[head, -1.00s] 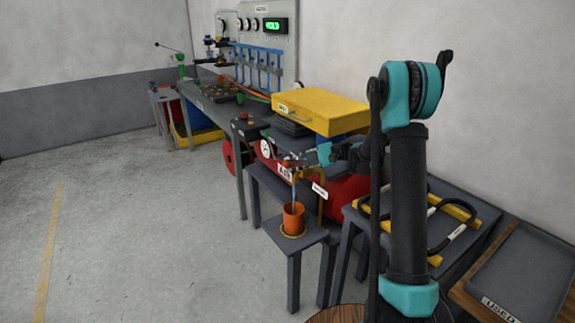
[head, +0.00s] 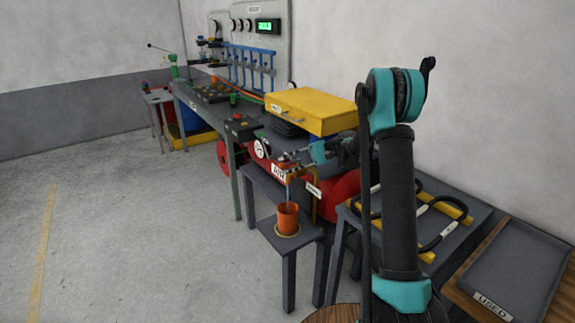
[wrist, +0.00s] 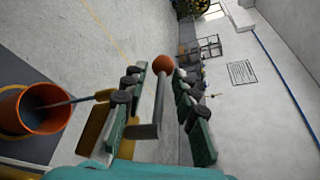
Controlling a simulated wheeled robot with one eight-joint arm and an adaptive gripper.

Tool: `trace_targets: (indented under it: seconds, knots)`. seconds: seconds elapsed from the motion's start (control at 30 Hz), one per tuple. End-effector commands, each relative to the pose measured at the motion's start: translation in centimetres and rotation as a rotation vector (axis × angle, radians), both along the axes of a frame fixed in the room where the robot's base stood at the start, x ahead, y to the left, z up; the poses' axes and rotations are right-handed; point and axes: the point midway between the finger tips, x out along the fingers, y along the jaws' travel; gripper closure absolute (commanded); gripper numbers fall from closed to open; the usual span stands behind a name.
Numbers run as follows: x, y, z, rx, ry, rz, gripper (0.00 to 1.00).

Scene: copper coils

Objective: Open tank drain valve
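My gripper (head: 296,158) is at the tank's front, by the drain fittings. In the wrist view, a grey lever (wrist: 160,98) with an orange ball (wrist: 163,64) at its end lies between the two teal fingers of my gripper (wrist: 166,95). The fingers are open, with gaps on both sides of the lever. An orange cup (head: 288,218) stands below; it also shows in the wrist view (wrist: 35,108). A thin bluish line runs into it; I cannot tell whether it is pipe or water.
The cup stands on a small grey stool (head: 283,241). A yellow case (head: 310,108) sits above the tank. A grey table (head: 385,235) with black hoses and a tray marked USED (head: 525,270) are at the right. The floor at the left is clear.

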Motion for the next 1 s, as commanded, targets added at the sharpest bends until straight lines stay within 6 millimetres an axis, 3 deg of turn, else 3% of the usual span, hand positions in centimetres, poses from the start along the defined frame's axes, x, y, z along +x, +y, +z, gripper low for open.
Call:
trace_targets:
  seconds: [0.27,0.73,1.0]
  knots:
    - [0.1,-0.1,0.1,0.0,0.0,-0.001,0.71]
    - [2.1,-6.0,1.4,0.001,0.0,-0.003,0.71]
    - [2.4,-7.0,1.6,0.001,0.0,-0.001,0.71]
